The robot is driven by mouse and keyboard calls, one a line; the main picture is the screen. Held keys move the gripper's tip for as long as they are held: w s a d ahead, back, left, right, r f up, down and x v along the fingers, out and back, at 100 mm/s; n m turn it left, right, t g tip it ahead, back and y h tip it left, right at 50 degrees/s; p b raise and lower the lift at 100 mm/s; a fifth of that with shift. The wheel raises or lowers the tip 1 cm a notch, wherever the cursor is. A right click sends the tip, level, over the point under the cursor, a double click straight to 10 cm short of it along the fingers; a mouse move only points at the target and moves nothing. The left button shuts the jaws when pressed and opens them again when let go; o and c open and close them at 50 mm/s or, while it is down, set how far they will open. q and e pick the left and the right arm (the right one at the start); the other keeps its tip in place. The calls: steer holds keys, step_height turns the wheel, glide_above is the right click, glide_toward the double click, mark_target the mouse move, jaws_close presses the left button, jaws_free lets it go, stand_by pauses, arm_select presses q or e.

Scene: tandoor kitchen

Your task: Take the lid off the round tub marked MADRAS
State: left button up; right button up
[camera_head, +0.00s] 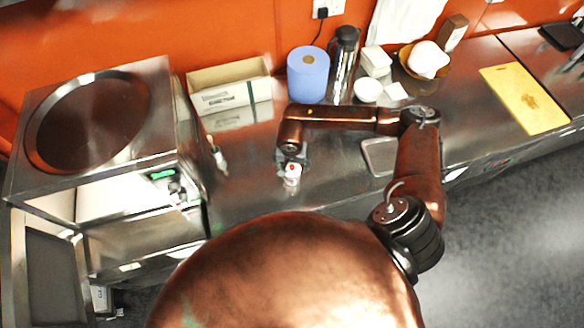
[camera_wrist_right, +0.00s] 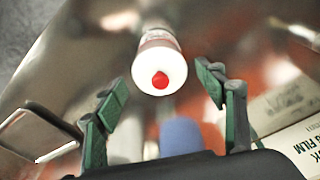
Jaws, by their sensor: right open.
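I cannot read MADRAS on anything, so I cannot tell which thing is the tub. A small white container with a red spot on its end (camera_head: 292,174) stands on the steel counter below my right gripper (camera_head: 291,160). In the right wrist view the white container (camera_wrist_right: 157,63) shows with its red-dotted end toward me, ahead of and between the open fingers (camera_wrist_right: 162,84), apparently not touched. A small round white tub or bowl (camera_head: 368,91) sits at the back of the counter. My left gripper is out of view.
A blue paper roll (camera_head: 308,80), a steel flask (camera_head: 343,60) and a film box (camera_head: 230,97) stand along the back wall. A steel tandoor unit (camera_head: 150,150) is on the left. A wooden bowl (camera_head: 408,64) and a yellow board (camera_head: 522,98) lie to the right.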

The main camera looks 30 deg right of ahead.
steer(key=shift+c, duration=0.5)
steer(key=c, duration=1.6)
